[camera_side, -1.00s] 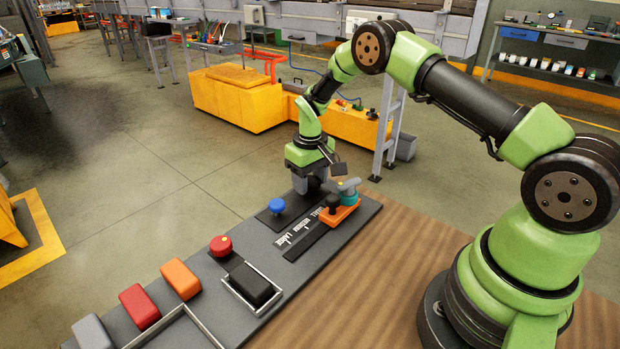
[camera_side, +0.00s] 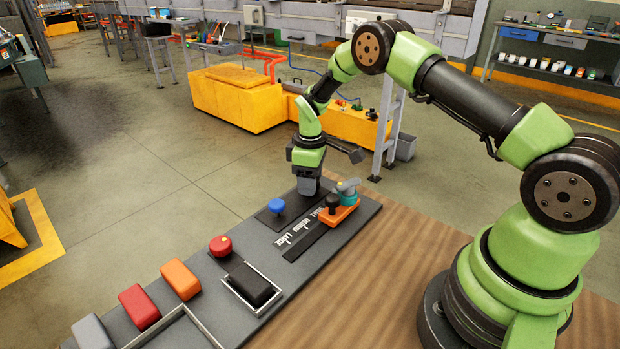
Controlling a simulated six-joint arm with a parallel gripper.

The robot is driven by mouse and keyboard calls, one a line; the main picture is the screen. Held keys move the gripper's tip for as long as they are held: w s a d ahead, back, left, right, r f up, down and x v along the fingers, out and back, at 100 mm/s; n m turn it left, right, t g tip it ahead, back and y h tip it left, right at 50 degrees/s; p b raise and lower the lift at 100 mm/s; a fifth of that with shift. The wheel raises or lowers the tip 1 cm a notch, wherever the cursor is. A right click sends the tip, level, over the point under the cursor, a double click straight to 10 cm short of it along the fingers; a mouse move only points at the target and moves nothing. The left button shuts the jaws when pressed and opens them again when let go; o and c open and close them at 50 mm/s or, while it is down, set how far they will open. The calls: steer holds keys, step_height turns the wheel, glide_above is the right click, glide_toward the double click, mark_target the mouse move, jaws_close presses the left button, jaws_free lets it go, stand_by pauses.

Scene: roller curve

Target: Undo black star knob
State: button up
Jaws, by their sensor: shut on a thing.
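My gripper (camera_side: 307,188) points down at the far end of the grey board (camera_side: 328,259), just behind and left of the orange block. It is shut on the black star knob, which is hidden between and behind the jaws. The gripper is upright, low over the board. I cannot tell how far the knob stands out from its seat.
Close to the gripper on the right stand a black knob (camera_side: 332,203) and a teal part (camera_side: 348,188) on an orange block (camera_side: 338,214). A blue knob (camera_side: 276,206) is at its left. A red button (camera_side: 220,246) and several coloured blocks lie nearer.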

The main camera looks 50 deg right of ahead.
steer(key=shift+s+f, duration=0.15)
steer(key=shift+s, duration=0.05)
steer(key=o, duration=0.9)
steer(key=shift+w, duration=0.1)
steer(key=shift+r, duration=0.5)
step_height(320, 180, up, 8)
steer(key=shift+r, duration=0.55)
